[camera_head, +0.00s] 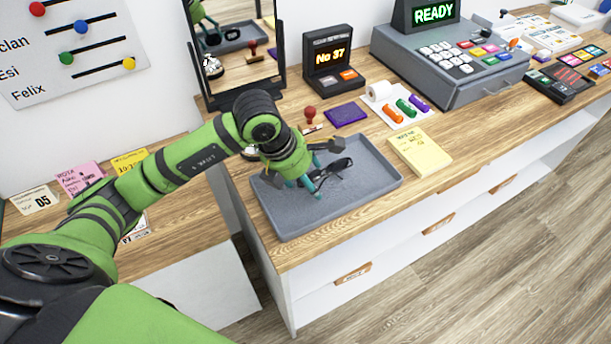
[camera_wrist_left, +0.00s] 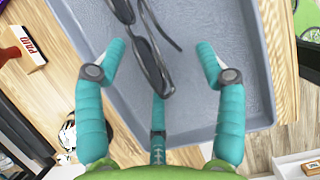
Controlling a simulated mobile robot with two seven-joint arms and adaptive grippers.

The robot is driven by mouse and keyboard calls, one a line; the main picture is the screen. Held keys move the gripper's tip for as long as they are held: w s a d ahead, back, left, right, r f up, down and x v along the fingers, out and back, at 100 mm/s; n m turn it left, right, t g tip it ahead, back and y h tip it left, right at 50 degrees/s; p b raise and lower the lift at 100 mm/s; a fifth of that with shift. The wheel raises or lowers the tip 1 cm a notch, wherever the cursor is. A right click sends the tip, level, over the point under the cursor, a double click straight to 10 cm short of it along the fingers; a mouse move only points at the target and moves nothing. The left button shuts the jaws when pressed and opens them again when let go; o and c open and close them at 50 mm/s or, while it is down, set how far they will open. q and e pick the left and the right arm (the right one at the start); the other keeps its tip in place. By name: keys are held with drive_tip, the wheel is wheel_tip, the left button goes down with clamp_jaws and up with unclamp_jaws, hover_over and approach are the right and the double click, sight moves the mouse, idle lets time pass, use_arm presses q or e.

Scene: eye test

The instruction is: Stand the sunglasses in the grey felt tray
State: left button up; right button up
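The black sunglasses (camera_head: 337,168) are inside the grey felt tray (camera_head: 375,190), towards its back right part. In the left wrist view the sunglasses (camera_wrist_left: 150,66) show a dark lens and a thin temple arm, over the bare tray floor (camera_wrist_left: 215,22). My left gripper (camera_head: 309,181) is over the tray, with its teal fingers low beside the sunglasses. In the left wrist view its fingers (camera_wrist_left: 160,62) are spread, with clear gaps to the sunglasses at both sides. The contact with the third finger is unclear. My right gripper is not in view.
A yellow notepad (camera_head: 419,152) lies right of the tray. A purple pad (camera_head: 346,115) and a red-handled stamp (camera_head: 310,115) are behind it. A mirror (camera_head: 236,45), a number display (camera_head: 333,62) and a cash register (camera_head: 450,55) stand farther back. The counter's front edge is close to the tray.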

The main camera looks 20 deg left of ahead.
use_arm(q)
drive_tip(key=shift+r, duration=0.15)
drive_tip(key=shift+a+r, duration=0.1)
drive_tip(key=shift+r, duration=0.2)
drive_tip(key=b+v, duration=0.1)
drive_tip(key=v, duration=1)
drive_tip(key=shift+s+b, duration=0.2)
drive_tip(key=shift+b, duration=0.1)
